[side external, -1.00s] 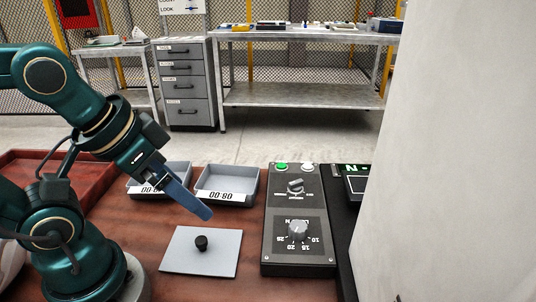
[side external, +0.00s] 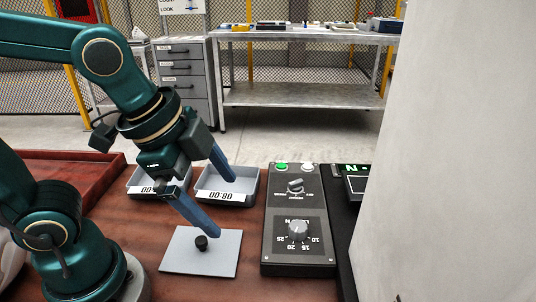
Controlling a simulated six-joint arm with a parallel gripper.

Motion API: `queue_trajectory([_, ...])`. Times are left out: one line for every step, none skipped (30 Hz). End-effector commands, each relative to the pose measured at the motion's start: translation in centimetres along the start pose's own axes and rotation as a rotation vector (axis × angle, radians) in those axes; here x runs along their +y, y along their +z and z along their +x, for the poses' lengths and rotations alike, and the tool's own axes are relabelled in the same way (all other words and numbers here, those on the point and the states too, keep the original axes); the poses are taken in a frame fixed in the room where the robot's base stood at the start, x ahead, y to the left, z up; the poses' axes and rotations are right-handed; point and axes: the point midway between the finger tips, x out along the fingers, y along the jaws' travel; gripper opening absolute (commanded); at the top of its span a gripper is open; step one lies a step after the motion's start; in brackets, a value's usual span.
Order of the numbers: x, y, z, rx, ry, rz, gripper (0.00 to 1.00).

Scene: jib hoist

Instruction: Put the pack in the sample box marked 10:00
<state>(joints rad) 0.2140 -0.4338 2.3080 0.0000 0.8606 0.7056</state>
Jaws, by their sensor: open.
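My gripper (side external: 224,206) is open and empty, its two blue fingers spread apart. One fingertip hangs over the far edge of a flat grey plate with a small round black knob (side external: 201,243) on it; the other is over the right grey box (side external: 248,187). I cannot tell whether it touches anything. The right box carries a label that reads 08:00 upside down. The left grey box (side external: 133,185) is partly hidden behind my gripper; its upside-down label shows only "00". I cannot make out a pack for sure.
A dark control panel (side external: 298,262) with a dial, a lever and green and white buttons stands right of the plate. A large pale slab (side external: 460,150) fills the right side. A red-brown tray (side external: 95,172) is at left. A workbench (side external: 300,95) and drawers stand behind.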

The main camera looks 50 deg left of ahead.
Motion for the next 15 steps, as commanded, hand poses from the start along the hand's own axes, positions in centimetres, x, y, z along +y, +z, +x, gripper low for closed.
queue_trajectory([0.9, -0.9, 0.8, -0.014, 0.045, 0.128, 1.0])
queue_trajectory([1.4, -1.5, 1.2, -0.019, 0.068, 0.205, 1.0])
queue_trajectory([2.2, -2.2, 1.8, -0.026, 0.1, 0.308, 1.0])
queue_trajectory([2.9, -2.6, 2.3, -0.032, 0.124, 0.383, 1.0])
queue_trajectory([3.7, -3.1, 2.8, -0.037, 0.149, 0.457, 1.0])
queue_trajectory([4.8, -3.6, 3.5, -0.044, 0.182, 0.554, 1.0])
queue_trajectory([5.6, -3.9, 4.0, -0.05, 0.206, 0.621, 1.0])
queue_trajectory([6.5, -4.1, 4.5, -0.056, 0.23, 0.684, 1.0])
queue_trajectory([7.7, -4.3, 5.1, -0.065, 0.26, 0.759, 1.0])
queue_trajectory([8.6, -4.4, 5.6, -0.072, 0.282, 0.81, 1.0])
queue_trajectory([9.4, -4.4, 6.0, -0.08, 0.301, 0.852, 1.0])
queue_trajectory([10.5, -4.4, 6.5, -0.091, 0.325, 0.9, 1.0])
queue_trajectory([11.2, -4.3, 6.8, -0.1, 0.34, 0.926, 1.0])
queue_trajectory([11.8, -4.2, 7.0, -0.11, 0.355, 0.948, 1.0])
queue_trajectory([12.6, -3.9, 7.3, -0.122, 0.371, 0.974, 1.0])
